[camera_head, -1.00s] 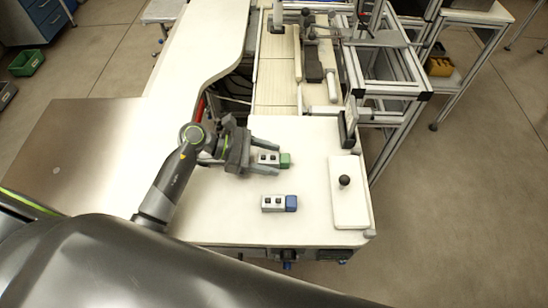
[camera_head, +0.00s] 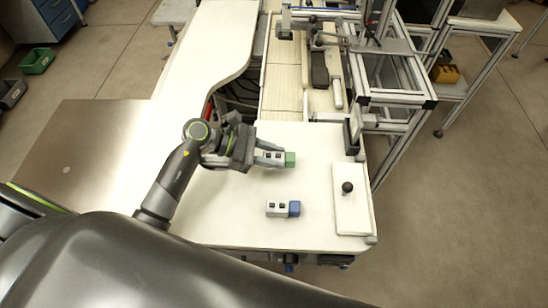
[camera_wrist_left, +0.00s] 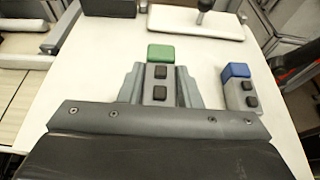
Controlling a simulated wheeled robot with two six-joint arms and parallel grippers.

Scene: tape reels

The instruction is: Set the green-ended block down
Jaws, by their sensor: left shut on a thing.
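The green-ended block (camera_head: 289,159) is grey with two black buttons and a green end. My left gripper (camera_head: 272,156) is shut on it, with the green end sticking out past the fingertips. In the left wrist view the green-ended block (camera_wrist_left: 160,72) lies between the two fingers of my left gripper (camera_wrist_left: 160,84). It is over the white table (camera_head: 235,215); I cannot tell whether it touches the top. My right gripper is not in view.
A similar blue-ended block (camera_head: 283,209) lies on the table nearer me; it also shows in the wrist view (camera_wrist_left: 239,90). A white plate with a black knob (camera_head: 347,188) is at the right edge. Metal framing (camera_head: 390,95) stands beyond. The tabletop between is clear.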

